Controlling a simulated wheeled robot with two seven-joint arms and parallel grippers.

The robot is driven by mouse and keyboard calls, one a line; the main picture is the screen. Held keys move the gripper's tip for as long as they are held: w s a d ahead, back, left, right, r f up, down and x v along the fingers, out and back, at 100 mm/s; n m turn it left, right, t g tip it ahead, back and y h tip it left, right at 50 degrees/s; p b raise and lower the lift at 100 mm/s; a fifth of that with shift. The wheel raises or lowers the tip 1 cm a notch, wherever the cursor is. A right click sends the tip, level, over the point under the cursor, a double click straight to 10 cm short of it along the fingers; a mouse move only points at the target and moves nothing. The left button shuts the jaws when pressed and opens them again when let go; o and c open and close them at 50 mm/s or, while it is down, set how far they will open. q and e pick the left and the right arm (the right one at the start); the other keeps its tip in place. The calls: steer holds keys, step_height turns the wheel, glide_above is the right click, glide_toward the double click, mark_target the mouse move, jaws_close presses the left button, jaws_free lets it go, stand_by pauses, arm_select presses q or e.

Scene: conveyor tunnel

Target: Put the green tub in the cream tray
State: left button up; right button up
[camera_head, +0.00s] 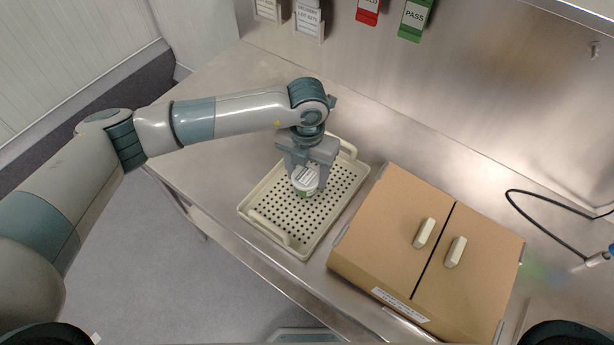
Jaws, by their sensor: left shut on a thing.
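The cream tray (258,221) is a perforated tray with raised handles at its ends, lying on the steel bench. My left gripper (305,174) points down over the tray and is shut on the green tub (304,183). The tub shows a pale top with a printed label and a little green low on its side. It is within the tray's outline, but I cannot tell whether it touches the tray floor. The gripper hides part of the tub and the tray's far part. My right gripper is not in view.
A brown box (385,232) with two lids and pale handles stands close to the right of the tray. A black cable (540,225) with a pen-like tool lies at the far right. Red (368,10) and green (414,20) tags hang on the back wall. Bench left of the tray is clear.

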arm_select(q)
steer(key=shift+f+p, duration=0.35)
steer(key=shift+f, duration=0.7)
steer(key=shift+f, duration=0.15)
steer(key=o, duration=1.5)
